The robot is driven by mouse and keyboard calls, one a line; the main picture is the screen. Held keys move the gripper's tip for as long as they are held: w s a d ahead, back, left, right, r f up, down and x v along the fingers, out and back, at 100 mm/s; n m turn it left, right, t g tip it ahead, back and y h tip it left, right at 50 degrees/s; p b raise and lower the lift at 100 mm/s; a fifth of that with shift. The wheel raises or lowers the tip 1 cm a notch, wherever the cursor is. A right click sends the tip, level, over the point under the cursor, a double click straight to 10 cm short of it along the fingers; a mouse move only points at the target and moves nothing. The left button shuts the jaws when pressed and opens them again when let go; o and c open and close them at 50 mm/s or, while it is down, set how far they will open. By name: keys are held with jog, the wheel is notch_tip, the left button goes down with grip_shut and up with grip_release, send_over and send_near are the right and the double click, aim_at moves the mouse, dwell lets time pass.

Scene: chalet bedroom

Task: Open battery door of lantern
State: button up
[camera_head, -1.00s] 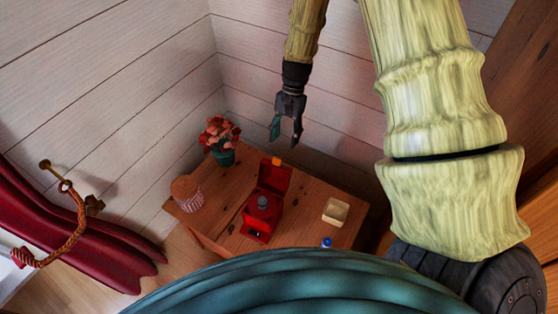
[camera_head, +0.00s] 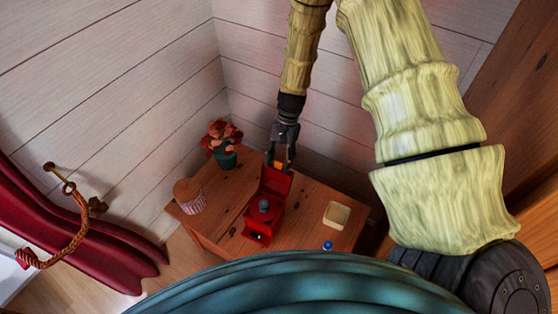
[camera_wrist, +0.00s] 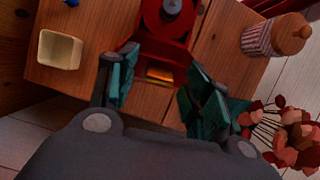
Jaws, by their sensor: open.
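The red lantern (camera_head: 261,210) is on the wooden table, with a grey round part in its middle. A red upright panel (camera_head: 275,181) rises at its far end, with an orange piece on its top edge. My gripper (camera_head: 280,163) is open at that top edge. In the wrist view, my gripper's teal fingers (camera_wrist: 161,80) are on either side of the orange piece (camera_wrist: 160,75) at the end of the red lantern body (camera_wrist: 168,30). I cannot tell whether either finger touches it. Which part is the battery door is not clear.
On the table (camera_head: 304,228) are a cream square dish (camera_head: 337,215), a small blue item (camera_head: 328,245), a striped lidded jar (camera_head: 188,196) and a potted red plant (camera_head: 222,145). The plant is close to the right finger in the wrist view. White plank walls stand behind.

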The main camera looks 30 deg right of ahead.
jog(key=shift+s+a+f, duration=0.1)
jog(key=shift+f, duration=0.3)
